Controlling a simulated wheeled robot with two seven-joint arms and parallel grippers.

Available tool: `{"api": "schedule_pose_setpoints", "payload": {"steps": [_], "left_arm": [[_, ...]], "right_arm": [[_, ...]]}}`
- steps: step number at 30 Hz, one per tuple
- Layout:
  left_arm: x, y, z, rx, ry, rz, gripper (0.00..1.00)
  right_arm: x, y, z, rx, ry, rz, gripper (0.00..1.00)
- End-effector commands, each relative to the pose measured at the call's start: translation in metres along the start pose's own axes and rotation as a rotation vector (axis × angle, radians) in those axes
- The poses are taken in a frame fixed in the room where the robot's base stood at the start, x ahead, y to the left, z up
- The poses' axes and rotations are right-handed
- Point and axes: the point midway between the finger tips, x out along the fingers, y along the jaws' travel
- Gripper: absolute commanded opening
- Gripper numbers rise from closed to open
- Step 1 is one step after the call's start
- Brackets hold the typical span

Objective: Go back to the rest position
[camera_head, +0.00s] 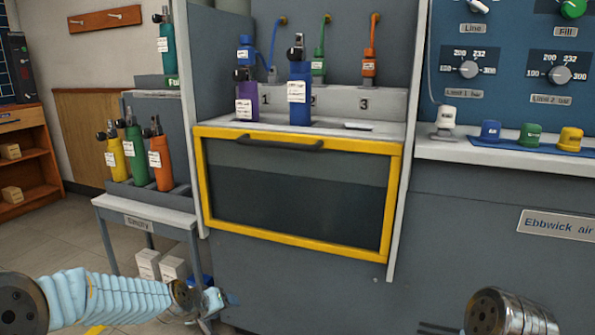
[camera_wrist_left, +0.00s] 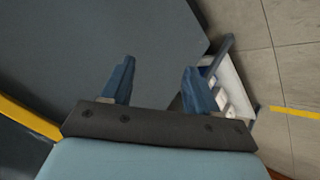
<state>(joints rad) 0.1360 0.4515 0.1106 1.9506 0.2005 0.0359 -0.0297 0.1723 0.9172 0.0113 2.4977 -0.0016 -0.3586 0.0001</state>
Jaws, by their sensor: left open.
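My left gripper (camera_head: 222,303) is low at the front left of the bench, below the supply stand. In the left wrist view its two blue fingers (camera_wrist_left: 158,68) stand apart with nothing between them. My right arm (camera_head: 505,312) shows at the lower right edge; thin dark parts at its left end are mostly cut off, so its jaws cannot be read.
The testbench has a yellow-framed door (camera_head: 295,190), closed. A purple cylinder (camera_head: 246,105) and a blue cylinder (camera_head: 299,95) stand above it. A supply stand (camera_head: 145,212) holds several cylinders. White boxes (camera_head: 160,264) are near my left gripper. Floor shows at left.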

Motion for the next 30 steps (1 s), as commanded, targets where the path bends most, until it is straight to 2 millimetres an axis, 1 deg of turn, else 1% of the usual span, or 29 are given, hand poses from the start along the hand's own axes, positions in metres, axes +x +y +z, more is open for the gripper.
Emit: {"api": "schedule_pose_setpoints", "payload": {"steps": [1,2,3,5,6,7,8,9,11,12,14,15,17,18,19,23,30], "left_arm": [[0.020,-0.017,0.042,0.004,-0.069,-0.028,0.60],[0.028,-0.026,0.065,0.007,-0.104,-0.043,0.60],[0.038,-0.038,0.097,0.013,-0.152,-0.061,0.60],[0.047,-0.055,0.145,0.021,-0.223,-0.085,0.60],[0.050,-0.065,0.175,0.026,-0.268,-0.098,0.60],[0.051,-0.072,0.197,0.030,-0.302,-0.106,0.60],[0.051,-0.078,0.217,0.035,-0.333,-0.113,0.60],[0.049,-0.085,0.243,0.038,-0.373,-0.122,0.60],[0.044,-0.095,0.280,0.045,-0.431,-0.132,0.60],[0.039,-0.100,0.303,0.048,-0.468,-0.137,0.60],[0.030,-0.106,0.334,0.053,-0.521,-0.141,0.60],[0.023,-0.110,0.355,0.054,-0.556,-0.144,0.60],[0.010,-0.115,0.384,0.057,-0.609,-0.146,0.60],[-0.004,-0.109,0.383,0.059,-0.620,-0.145,0.60],[-0.013,-0.101,0.372,0.061,-0.612,-0.144,0.60],[-0.038,-0.082,0.354,0.063,-0.614,-0.143,0.60],[-0.091,-0.043,0.318,0.068,-0.620,-0.140,0.60]], "right_arm": [[0.000,0.000,0.000,0.000,0.000,0.000,0.00],[0.000,0.000,0.000,0.000,0.000,0.000,0.00],[0.000,0.000,0.000,0.000,0.000,0.000,0.00],[0.000,0.000,0.000,0.000,0.000,0.000,0.00],[0.000,0.000,0.000,0.000,0.000,0.000,0.00],[0.000,0.000,0.000,0.000,0.000,0.000,0.00],[0.000,0.000,0.000,0.000,0.000,0.000,0.00],[0.000,0.000,0.000,0.000,0.000,0.000,0.00],[0.000,0.000,0.000,0.000,0.000,0.000,0.00],[0.000,0.000,0.000,0.000,0.000,0.000,0.00],[0.000,0.000,0.000,0.000,0.000,0.000,0.00],[0.000,0.000,0.000,0.000,0.000,0.000,0.00],[0.000,0.000,0.000,0.000,0.000,0.000,0.00],[-0.014,-0.005,0.000,0.000,-0.001,0.000,0.00],[-0.027,-0.010,0.000,0.000,-0.002,0.000,0.00],[-0.061,-0.025,0.000,-0.005,-0.004,-0.001,0.00],[-0.130,-0.053,0.002,-0.011,-0.013,-0.003,0.00]]}}
